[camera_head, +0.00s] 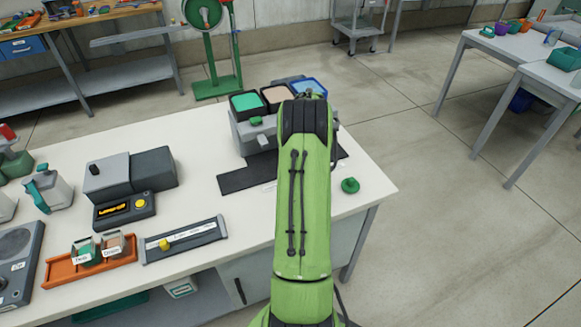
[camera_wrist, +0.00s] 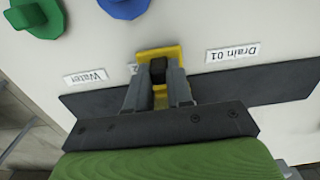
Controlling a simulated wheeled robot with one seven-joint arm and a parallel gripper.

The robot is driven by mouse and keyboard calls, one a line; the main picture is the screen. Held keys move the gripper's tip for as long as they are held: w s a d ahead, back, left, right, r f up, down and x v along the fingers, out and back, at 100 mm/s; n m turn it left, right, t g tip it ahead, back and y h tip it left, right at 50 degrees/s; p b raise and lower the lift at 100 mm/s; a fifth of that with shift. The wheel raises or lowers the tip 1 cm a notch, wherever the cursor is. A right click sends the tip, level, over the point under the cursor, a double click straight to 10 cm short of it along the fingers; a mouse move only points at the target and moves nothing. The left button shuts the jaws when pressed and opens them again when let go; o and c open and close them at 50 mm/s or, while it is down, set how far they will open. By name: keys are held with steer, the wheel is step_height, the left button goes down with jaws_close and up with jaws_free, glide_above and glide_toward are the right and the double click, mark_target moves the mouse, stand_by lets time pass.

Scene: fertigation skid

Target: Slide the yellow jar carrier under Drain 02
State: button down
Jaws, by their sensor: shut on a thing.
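The yellow jar carrier (camera_wrist: 160,52) shows in the wrist view, between and just beyond the fingers of my gripper (camera_wrist: 160,82). The gripper is shut on it, with a dark piece between the fingertips. The carrier is by the dark rail strip (camera_wrist: 255,87), between the upside-down labels Drain 01 (camera_wrist: 232,53) on the right and Water (camera_wrist: 86,77) on the left. A small label (camera_wrist: 133,69) at the carrier's left edge is mostly hidden and I cannot read it in full. In the head view my green arm hides the gripper and carrier.
The head view shows a grey skid with green (camera_head: 251,104), tan (camera_head: 276,95) and blue (camera_head: 308,91) trays. A dark strip (camera_head: 240,178) lies before it. A green knob (camera_head: 350,185) is at right. A grey device (camera_head: 130,175) and orange tray (camera_head: 62,272) stand left.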

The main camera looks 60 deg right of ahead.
steer(key=shift+s+d, duration=0.3)
steer(key=shift+d, duration=0.2)
steer(key=c, duration=1)
jaws_free()
step_height(320, 180, up, 16)
steer(key=p, duration=0.4)
steer(key=shift+f, duration=0.1)
